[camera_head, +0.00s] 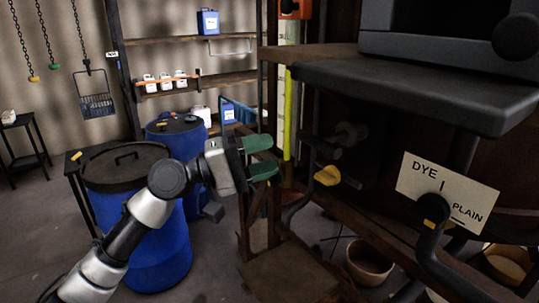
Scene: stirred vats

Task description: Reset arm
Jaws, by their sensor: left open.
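My left arm comes in from the lower left, and its gripper (262,157) is near the middle of the view. Its two green fingers are apart, one above the other, with nothing seen between them. They point right, toward a yellow-knobbed handle (327,176), with a gap between. My right gripper is not in view.
Blue drums (150,245) with dark lids stand behind my left arm. A dark overhanging shelf (430,92) fills the upper right. Below it are a DYE/PLAIN sign (420,183) and a black lever (432,235). A bowl (368,266) sits low. Open floor lies left.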

